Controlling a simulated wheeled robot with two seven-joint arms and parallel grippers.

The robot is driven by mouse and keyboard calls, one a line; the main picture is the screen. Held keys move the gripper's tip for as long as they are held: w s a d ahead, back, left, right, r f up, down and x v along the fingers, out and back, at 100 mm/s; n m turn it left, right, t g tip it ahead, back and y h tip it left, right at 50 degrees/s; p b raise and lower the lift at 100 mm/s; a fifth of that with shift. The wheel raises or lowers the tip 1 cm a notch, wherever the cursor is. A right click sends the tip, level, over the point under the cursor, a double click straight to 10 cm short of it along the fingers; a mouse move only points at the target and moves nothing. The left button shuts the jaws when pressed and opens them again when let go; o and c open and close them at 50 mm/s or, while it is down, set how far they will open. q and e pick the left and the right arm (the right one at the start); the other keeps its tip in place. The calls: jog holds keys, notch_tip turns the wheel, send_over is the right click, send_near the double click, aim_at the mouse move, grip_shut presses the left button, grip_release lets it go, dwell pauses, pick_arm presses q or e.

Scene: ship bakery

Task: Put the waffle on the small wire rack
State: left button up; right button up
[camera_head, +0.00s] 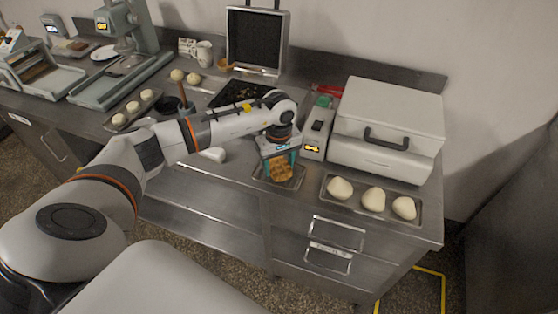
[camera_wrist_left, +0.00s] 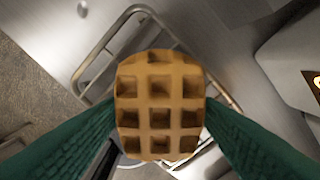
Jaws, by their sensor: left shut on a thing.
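The golden-brown waffle (camera_head: 281,172) is between the green fingers of my left gripper (camera_head: 280,166) in the head view. The left wrist view shows the waffle (camera_wrist_left: 158,105) face-on, with both fingers pressed on its sides. My left gripper is shut on it. The small wire rack (camera_head: 299,178) lies on the steel counter under the waffle in the head view, and its wire frame (camera_wrist_left: 103,42) shows behind the waffle in the left wrist view. The waffle is over the rack; whether it touches the wires I cannot tell. My right gripper is not in view.
A tray (camera_head: 330,198) with dough balls lies right of the rack, near the counter's front edge. A white lidded appliance (camera_head: 388,125) stands behind it. A grey box with a dark display (camera_head: 318,127) stands just behind the rack.

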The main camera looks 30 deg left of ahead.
aim_at(279, 166)
pick_arm(q)
jog(key=shift+f, duration=0.15)
jog(key=shift+f+b, duration=0.1)
jog(key=shift+b, duration=0.2)
jog(key=o, duration=1)
jog(key=shift+r, duration=0.2)
notch_tip(279, 166, up, 12)
jog(key=b, duration=0.3)
